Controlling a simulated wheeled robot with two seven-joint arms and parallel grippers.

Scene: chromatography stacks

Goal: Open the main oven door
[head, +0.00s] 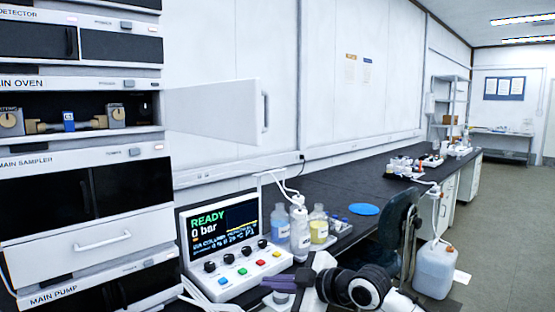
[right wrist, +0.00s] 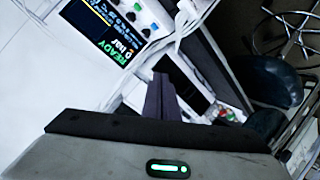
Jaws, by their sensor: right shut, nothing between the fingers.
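The main oven (head: 80,84) is in the left stack in the head view, under the detector and above the main sampler. Its white door (head: 212,112) is swung wide open to the right, its handle (head: 265,112) at the free edge. Inside the open bay are a column with a blue label (head: 68,121) and two dial-like fittings. My right gripper (head: 272,282) is low in front of the control box, well below and apart from the door. Its purple fingers are shut and empty; they also show in the right wrist view (right wrist: 161,97). My left gripper is out of view.
A control box (head: 233,240) reading "READY 0 bar" stands on the dark bench (head: 340,190). Several bottles (head: 300,230) stand right of it, near a blue disc (head: 364,209). A chair (head: 400,235) and a large jug (head: 435,266) stand at the bench front. Floor at right is clear.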

